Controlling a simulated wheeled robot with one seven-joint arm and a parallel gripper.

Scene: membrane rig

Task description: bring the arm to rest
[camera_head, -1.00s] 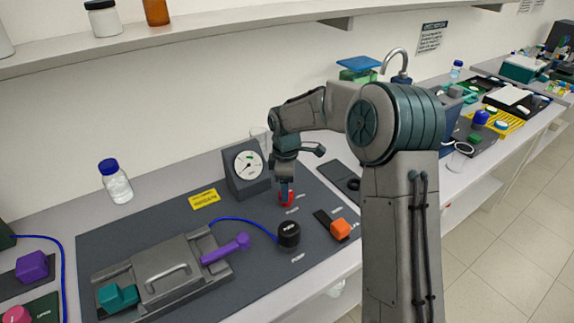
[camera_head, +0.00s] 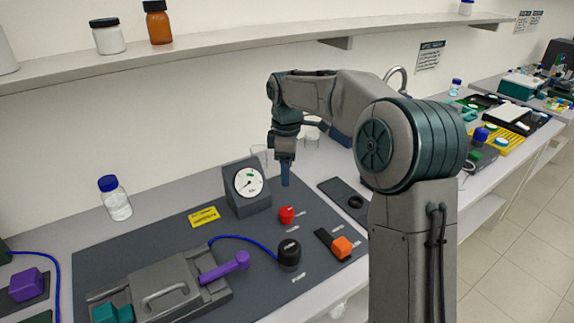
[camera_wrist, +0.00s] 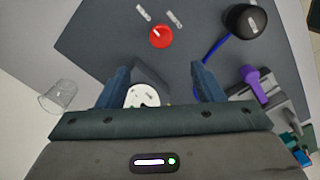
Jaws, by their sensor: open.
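My gripper (camera_head: 286,172) hangs fingers-down above the dark rig mat, behind the red knob and right of the gauge. In the wrist view my gripper (camera_wrist: 166,85) is open, with nothing between its fingers. The red knob (camera_head: 286,215) stands on the mat, clear of the fingers; it also shows in the wrist view (camera_wrist: 160,36). My arm is raised and bent at the elbow, reaching over the bench.
The dial gauge (camera_head: 246,187) stands close left of my gripper. A black knob (camera_head: 289,252), an orange block (camera_head: 342,247) and a purple handle (camera_head: 225,267) sit on the mat (camera_head: 150,252). A clear beaker (camera_wrist: 58,97) stands nearby. A shelf (camera_head: 220,46) runs above.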

